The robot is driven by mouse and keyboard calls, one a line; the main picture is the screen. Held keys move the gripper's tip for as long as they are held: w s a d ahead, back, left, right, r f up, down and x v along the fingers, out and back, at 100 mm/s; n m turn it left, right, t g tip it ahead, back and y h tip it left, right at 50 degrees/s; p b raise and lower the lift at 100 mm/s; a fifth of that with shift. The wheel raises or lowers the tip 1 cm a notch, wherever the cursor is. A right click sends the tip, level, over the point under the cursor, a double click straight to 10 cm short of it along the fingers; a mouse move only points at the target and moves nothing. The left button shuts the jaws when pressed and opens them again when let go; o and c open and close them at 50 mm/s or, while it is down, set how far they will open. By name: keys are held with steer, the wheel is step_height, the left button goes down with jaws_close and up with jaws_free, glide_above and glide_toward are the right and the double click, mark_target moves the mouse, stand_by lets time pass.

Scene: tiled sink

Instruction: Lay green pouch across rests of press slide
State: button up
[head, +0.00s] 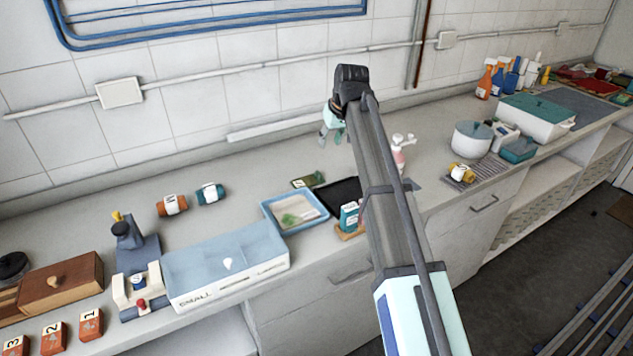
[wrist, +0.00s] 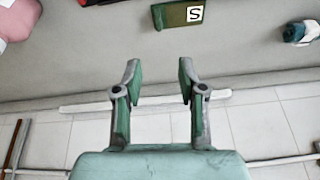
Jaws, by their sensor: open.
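The green pouch (head: 313,179) lies flat on the counter behind the dark tray. My gripper (head: 331,135) is above the back of the counter near the wall, partly hidden by my arm. In the wrist view my gripper (wrist: 157,72) is open, empty and apart from the pouch. The press (head: 128,234) stands at the left, with a pale slide (head: 124,297) at its front. A blue-marked piece and a red knob show there; the rests are hard to make out.
A blue-rimmed tray (head: 267,212) and a black tray (head: 342,190) sit near the pouch. A blue-topped SMALL/LARGE box (head: 225,285) stands beside the press. Orange (head: 172,205) and teal (head: 210,194) rolls lie behind it. A pink bottle (head: 399,160) stands right of my arm.

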steer(key=n, duration=0.1)
steer(key=p, duration=0.3)
glide_above(319, 171)
steer(key=s+d, duration=0.1)
steer(key=s, duration=0.2)
steer(key=f, duration=1.1)
steer(key=shift+w+d+f, duration=0.1)
steer(key=shift+w, duration=0.15)
steer(key=shift+w+f+p, duration=0.35)
steer(key=shift+f+p, duration=0.05)
steer(key=shift+f, duration=0.2)
steer(key=shift+p+x, duration=0.7)
steer(key=shift+x, duration=1.3)
steer(key=shift+r, duration=0.1)
jaws_close()
